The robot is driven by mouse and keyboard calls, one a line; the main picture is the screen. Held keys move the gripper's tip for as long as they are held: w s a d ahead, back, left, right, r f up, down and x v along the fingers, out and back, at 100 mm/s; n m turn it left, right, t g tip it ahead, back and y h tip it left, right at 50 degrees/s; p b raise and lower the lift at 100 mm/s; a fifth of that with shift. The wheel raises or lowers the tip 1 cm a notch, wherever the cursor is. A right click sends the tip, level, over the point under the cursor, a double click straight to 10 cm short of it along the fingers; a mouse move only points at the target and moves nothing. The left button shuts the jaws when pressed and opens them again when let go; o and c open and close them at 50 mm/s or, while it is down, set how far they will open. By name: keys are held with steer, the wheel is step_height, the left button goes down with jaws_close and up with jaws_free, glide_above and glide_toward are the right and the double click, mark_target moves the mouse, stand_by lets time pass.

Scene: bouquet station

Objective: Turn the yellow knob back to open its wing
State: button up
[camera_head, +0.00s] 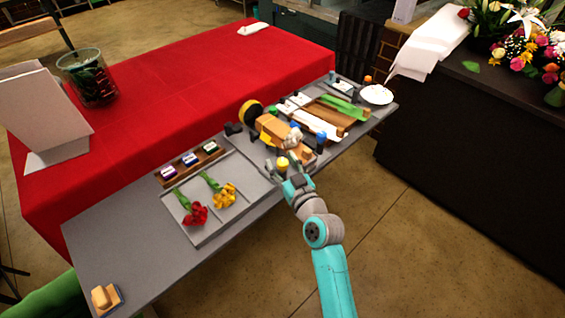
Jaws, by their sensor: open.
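The yellow knob (282,162) shows as a small round cap at the front edge of the grey bench, near the middle. My gripper (281,168) is open, with its fingertips to the left and right of the knob in this view. I cannot tell whether they touch it. Just behind is a wooden fixture (273,127) with tan blocks, partly hidden. Which part is the yellow knob's wing, and how it stands, I cannot make out.
A yellow-rimmed black roll (250,112) stands behind the fixture. Red and yellow flowers (224,194) lie on a grey tray (206,233) to the left. Floor (420,240) is clear at right.

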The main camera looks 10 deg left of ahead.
jaws_close()
steer(key=shift+d+n+g+y, duration=0.1)
steer(key=shift+n+g+y, duration=0.5)
steer(key=shift+y, duration=0.2)
steer(key=n+g+y, duration=0.3)
steer(key=g, duration=0.1)
steer(key=shift+w+n+g+y, duration=0.1)
steer(key=shift+n+g+y, duration=0.2)
steer(key=shift+n+y, duration=0.1)
steer(key=shift+n+g+y, duration=0.55)
steer(key=shift+n+g, duration=0.4)
steer(key=shift+g, duration=0.4)
steer(key=shift+n+g+y, duration=0.55)
steer(key=shift+n+g, duration=0.4)
steer(key=shift+g, duration=0.7)
jaws_free()
